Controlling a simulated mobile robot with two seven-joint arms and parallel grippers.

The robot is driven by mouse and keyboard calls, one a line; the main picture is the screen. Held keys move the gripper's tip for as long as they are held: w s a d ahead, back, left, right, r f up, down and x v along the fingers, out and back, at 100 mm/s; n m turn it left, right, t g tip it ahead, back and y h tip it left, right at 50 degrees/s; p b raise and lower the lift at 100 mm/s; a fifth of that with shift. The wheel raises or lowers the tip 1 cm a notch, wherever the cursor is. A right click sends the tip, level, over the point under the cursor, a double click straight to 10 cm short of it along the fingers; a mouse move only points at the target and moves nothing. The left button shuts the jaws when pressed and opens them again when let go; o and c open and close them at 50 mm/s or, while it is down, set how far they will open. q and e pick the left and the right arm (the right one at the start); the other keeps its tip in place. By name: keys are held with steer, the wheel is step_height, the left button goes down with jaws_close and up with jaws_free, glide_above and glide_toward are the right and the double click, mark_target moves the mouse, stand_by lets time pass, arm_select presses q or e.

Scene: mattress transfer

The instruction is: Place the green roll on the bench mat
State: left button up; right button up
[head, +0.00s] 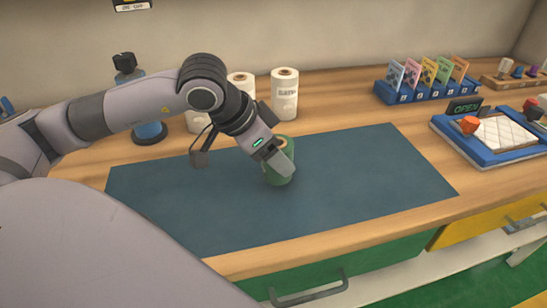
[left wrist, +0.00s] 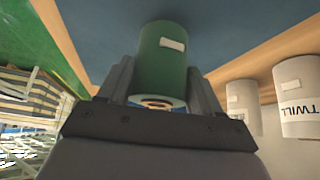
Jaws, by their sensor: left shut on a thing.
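The green roll (head: 279,172) is upright over the middle of the dark blue bench mat (head: 370,175). My left gripper (head: 280,158) is shut on the green roll, with its fingers on either side near the top. In the left wrist view the green roll (left wrist: 162,62) sits between the two fingers (left wrist: 160,85), with the mat behind it. The roll's lower end looks to be at or very near the mat; I cannot tell if it touches. My right gripper is not in view.
White rolls (head: 285,95) stand behind the mat. A blue bottle-like item (head: 148,130) stands at the back left. A blue card rack (head: 420,92) and a blue tray with a white quilted pad (head: 500,135) are at the right. The right part of the mat is clear.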

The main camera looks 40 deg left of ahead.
arm_select(q)
steer(key=shift+f, duration=0.75)
steer(key=shift+f, duration=0.15)
steer(key=o, duration=1.4)
steer(key=shift+c, duration=0.2)
